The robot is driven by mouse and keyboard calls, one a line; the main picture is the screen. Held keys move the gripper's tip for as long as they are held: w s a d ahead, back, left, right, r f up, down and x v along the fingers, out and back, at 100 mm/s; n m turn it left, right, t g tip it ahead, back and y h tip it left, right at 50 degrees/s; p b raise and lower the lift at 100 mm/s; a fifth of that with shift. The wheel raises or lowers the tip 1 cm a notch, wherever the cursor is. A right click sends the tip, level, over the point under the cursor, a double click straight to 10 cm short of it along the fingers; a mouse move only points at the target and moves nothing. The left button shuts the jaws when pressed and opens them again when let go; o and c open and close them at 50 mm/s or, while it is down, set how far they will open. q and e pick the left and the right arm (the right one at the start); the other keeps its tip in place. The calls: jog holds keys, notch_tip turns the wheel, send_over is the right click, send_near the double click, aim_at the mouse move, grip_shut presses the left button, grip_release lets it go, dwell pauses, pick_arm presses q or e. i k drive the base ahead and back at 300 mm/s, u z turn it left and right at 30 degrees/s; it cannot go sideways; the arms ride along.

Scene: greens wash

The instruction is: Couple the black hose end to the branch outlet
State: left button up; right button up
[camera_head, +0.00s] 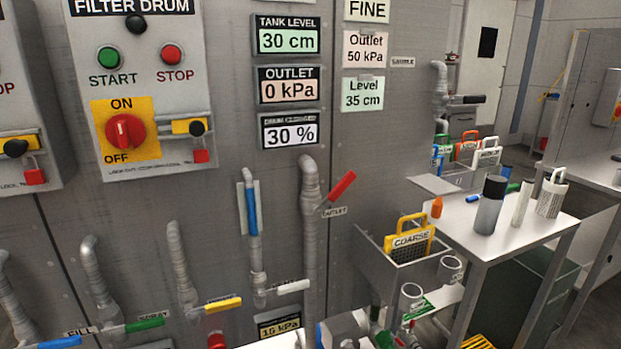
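I cannot make out a black hose end in this view. A grey pipe (310,230) runs down the panel, with a red lever (341,187) angled up to the right. A small tag reading OUTLET (334,211) sits just below the lever. I cannot tell whether this is the branch outlet, and the pipe's lower end is out of frame. Left of it is a pipe with a blue sleeve (252,208) and a white lever (293,287). Neither of my grippers shows in this view.
A filter drum box (197,95) and gauge displays (288,84) are on the panel. Pipes with yellow (222,304), green (145,325) and blue levers (60,342) stand lower left. A COARSE screen (409,239) and a table (465,217) with bottles stand right.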

aim_at(413, 323)
jog(key=z, duration=0.7)
